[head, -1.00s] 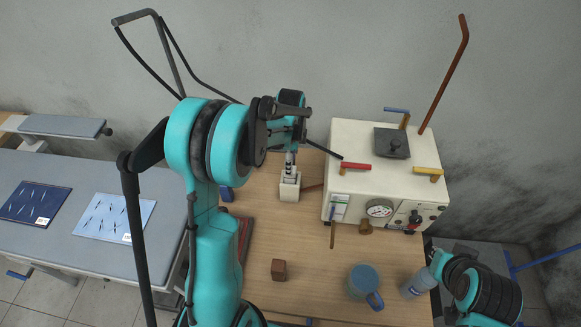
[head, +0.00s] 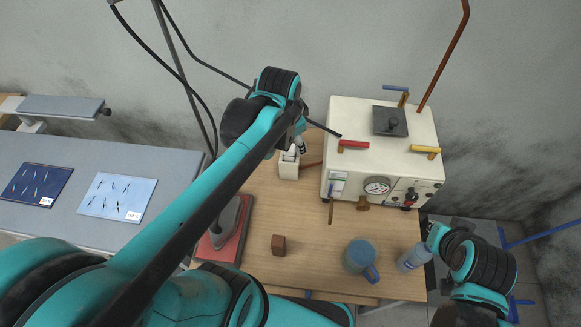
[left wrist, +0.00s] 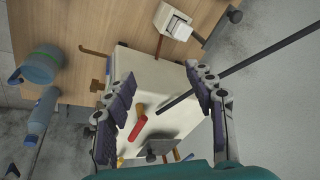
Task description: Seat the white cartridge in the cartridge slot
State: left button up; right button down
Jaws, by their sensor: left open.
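A small off-white block-shaped holder (head: 289,169) stands on the wooden table left of the cream machine. A white piece (left wrist: 180,29) sits in or on its top in the left wrist view; it looks like the white cartridge, but I cannot tell how deep it sits. In the head view my left arm partly covers this spot. My left gripper (left wrist: 161,76) is open and empty, its dark ribbed fingers spread with the cream machine (left wrist: 165,72) beyond them. My right arm shows at the lower right of the head view, but its gripper cannot be made out.
The machine carries a red handle (head: 353,145), a yellow handle (head: 425,150) and a gauge (head: 377,186). A blue mug (head: 359,256), a bottle (head: 413,258) and a brown cube (head: 278,244) stand in front. A red-based item (head: 222,243) lies left.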

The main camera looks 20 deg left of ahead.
pick_arm(q)
jog(key=s+d+f+n+t, duration=0.1)
jog(key=s+d+n+t, duration=0.2)
jog(key=s+n, duration=0.3)
jog(key=s, duration=0.3)
jog(key=shift+d+n, duration=0.2)
jog(key=shift+n, duration=0.2)
notch_tip(320, 180, down, 10)
jog(key=b, duration=1)
jog(key=shift+f, duration=0.15)
